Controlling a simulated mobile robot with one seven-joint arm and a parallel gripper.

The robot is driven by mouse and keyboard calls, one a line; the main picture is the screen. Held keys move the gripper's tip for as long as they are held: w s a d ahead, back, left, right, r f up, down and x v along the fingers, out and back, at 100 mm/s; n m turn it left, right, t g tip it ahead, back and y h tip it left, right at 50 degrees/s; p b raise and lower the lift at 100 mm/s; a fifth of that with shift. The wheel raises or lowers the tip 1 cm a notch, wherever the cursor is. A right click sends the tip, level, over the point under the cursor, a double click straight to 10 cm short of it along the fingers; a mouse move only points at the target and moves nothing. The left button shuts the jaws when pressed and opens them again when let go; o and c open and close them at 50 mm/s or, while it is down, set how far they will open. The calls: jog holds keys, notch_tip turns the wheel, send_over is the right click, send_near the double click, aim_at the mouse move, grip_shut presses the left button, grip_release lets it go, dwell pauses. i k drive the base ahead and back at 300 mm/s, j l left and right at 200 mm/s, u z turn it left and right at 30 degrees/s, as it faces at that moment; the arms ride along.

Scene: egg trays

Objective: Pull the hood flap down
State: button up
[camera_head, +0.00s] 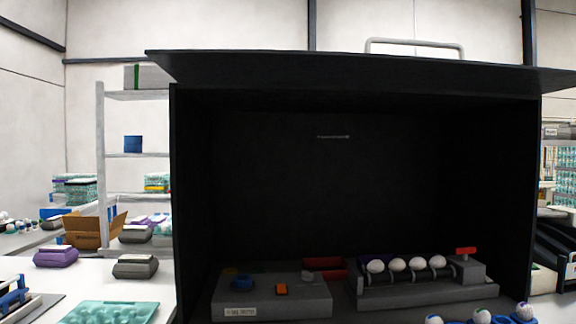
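The dark hood (174,190) is a large black box with an open front, filling the middle and right of the head view. Its hood flap (350,72) is raised and sticks out from the top edge toward me, roughly level. A pale curved bar (415,42) shows above the flap's far edge; it looks like a handle, but I cannot tell what it is fixed to. My gripper does not show in this view.
Inside the hood stand a grey control box (270,305) with an orange button and a roller unit (420,292) bearing several white eggs. More eggs (482,316) sit at the front right. A teal egg tray (110,312) lies on the white table at left.

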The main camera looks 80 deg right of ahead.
aim_at(210, 66)
jog(key=z, duration=2.65)
